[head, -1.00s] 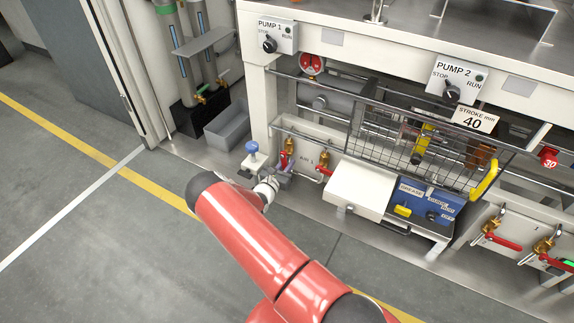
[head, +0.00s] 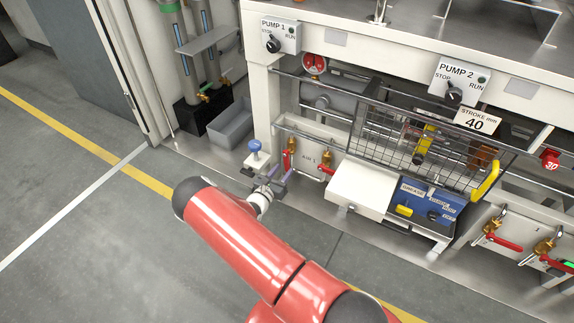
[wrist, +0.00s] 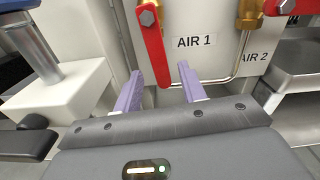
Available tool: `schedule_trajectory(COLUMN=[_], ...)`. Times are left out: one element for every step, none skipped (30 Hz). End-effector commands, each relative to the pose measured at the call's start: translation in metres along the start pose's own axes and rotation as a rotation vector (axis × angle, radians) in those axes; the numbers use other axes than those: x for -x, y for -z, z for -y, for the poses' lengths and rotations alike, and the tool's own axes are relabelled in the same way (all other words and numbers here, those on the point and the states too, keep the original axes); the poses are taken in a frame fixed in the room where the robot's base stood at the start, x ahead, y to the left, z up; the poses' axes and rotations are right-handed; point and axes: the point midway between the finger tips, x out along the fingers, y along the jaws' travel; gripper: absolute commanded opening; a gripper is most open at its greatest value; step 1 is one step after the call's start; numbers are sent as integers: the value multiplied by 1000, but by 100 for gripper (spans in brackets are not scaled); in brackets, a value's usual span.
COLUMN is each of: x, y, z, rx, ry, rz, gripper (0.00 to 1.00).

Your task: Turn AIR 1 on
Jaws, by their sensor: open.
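The AIR 1 label (wrist: 194,41) is on the white panel in the wrist view. Just left of it, a red lever (wrist: 152,42) hangs down, and it also shows at the left brass valve in the head view (head: 286,163). My gripper (wrist: 160,68) is open, with purple fingers pointing at the panel. In the head view my gripper (head: 277,184) is low in front of the valve.
A second brass valve (wrist: 250,12) has a red lever (wrist: 285,7) pointing right, near the AIR 2 label (wrist: 254,57). A blue-topped post (head: 254,147) stands close on the left. A white box (head: 360,187) is on the right. Open floor lies in front.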

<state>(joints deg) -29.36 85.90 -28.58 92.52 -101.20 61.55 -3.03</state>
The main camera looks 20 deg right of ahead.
Motion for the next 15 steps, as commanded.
schedule_trajectory(x=[8,12,16,19,22,24,25,26,26,26,26,26,26,26,26], y=[-1,-1,-1,-1,0,0,0,0,0,0,0,0,0,0,0], z=[-1,0,0,-1,0,0,0,0,0,0,0,0,0,0,0], rx=[2,1,1,0,1,1,1,1,1,1,1,1,1,1,1], ry=[-2,-2,-1,-1,-1,-1,0,0,0,0,0,0,0,0,0], rz=[0,0,0,-1,-1,-1,-1,-1,-1,-1,-1,0,0,0,0], gripper=[41,41,41,41,41,41,41,41,41,41,41,41,41,41,40])
